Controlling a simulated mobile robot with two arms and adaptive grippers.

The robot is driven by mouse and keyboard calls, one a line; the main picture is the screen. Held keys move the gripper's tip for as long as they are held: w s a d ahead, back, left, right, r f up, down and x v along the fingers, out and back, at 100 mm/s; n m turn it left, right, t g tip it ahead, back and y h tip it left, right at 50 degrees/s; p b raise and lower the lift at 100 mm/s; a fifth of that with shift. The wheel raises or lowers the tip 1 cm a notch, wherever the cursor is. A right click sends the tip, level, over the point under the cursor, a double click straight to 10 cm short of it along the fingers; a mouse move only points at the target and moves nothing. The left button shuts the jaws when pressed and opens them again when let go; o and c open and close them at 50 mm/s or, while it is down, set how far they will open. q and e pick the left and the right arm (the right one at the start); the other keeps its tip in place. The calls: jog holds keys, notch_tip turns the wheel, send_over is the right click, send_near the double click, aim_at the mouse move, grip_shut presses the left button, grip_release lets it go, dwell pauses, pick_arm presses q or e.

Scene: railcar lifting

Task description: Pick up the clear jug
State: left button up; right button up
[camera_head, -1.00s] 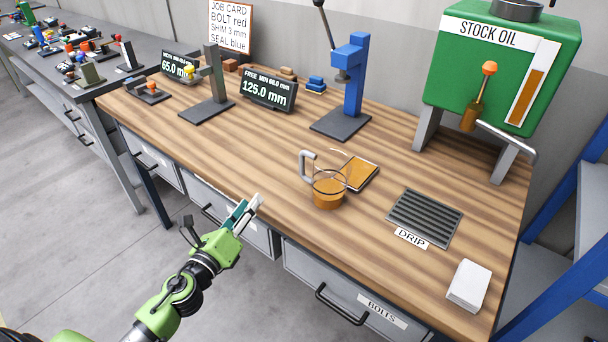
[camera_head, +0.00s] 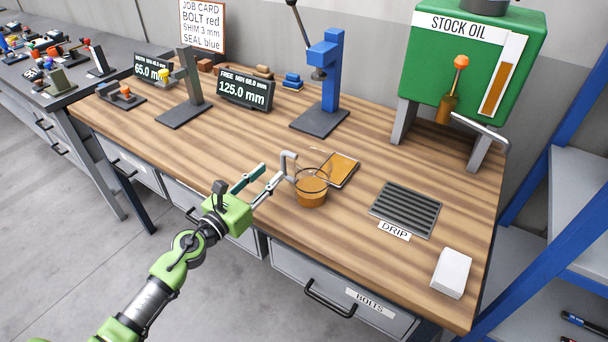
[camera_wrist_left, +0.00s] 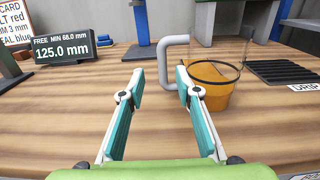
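The clear jug (camera_head: 311,186) stands upright on the wooden bench, with amber liquid in its lower part and a grey handle on its left side. In the left wrist view the jug (camera_wrist_left: 212,84) is just beyond and right of the fingertips, and its handle is ahead between and beyond them. My left gripper (camera_head: 270,176) is open and empty, its fingers pointing at the handle from the left; it also shows in the left wrist view (camera_wrist_left: 158,80). I see no contact with the handle. My right gripper is in neither view.
An amber-topped tray (camera_head: 343,170) lies right behind the jug. A drip grate (camera_head: 406,209) is to its right, with a white block (camera_head: 451,272) nearer the front edge. A blue press (camera_head: 325,85) and green stock oil tank (camera_head: 478,65) stand behind.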

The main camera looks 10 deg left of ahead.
aim_at(281, 164)
pick_arm(q)
jog(key=shift+x, duration=2.8)
jog(key=shift+s+d+f, duration=0.15)
jog(key=shift+d, duration=0.05)
jog(key=shift+c, duration=0.5)
grip_shut()
